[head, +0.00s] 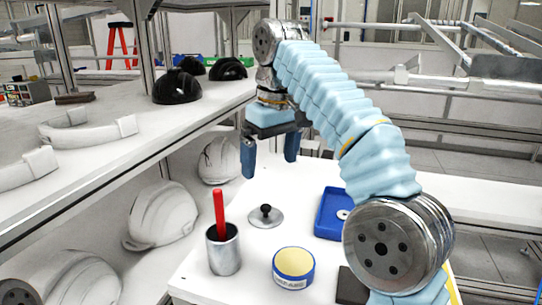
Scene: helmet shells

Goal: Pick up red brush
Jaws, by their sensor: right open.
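The red brush (219,212) stands in a grey metal cup (223,252) on the white table. Only its red handle shows above the rim; its lower end is hidden inside the cup. My right gripper (270,164) is open and empty, with two blue fingers pointing down. It hangs above the table, up and to the right of the brush handle in the picture and apart from it. My left gripper is not in view.
A lid with a dark knob (265,215), a round yellow-topped tin (294,266) and a blue tray (332,214) lie on the white table (200,287). White helmet shells (163,214) sit on the lower shelf at left. Black shells (177,86) stand on the upper shelf (110,150).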

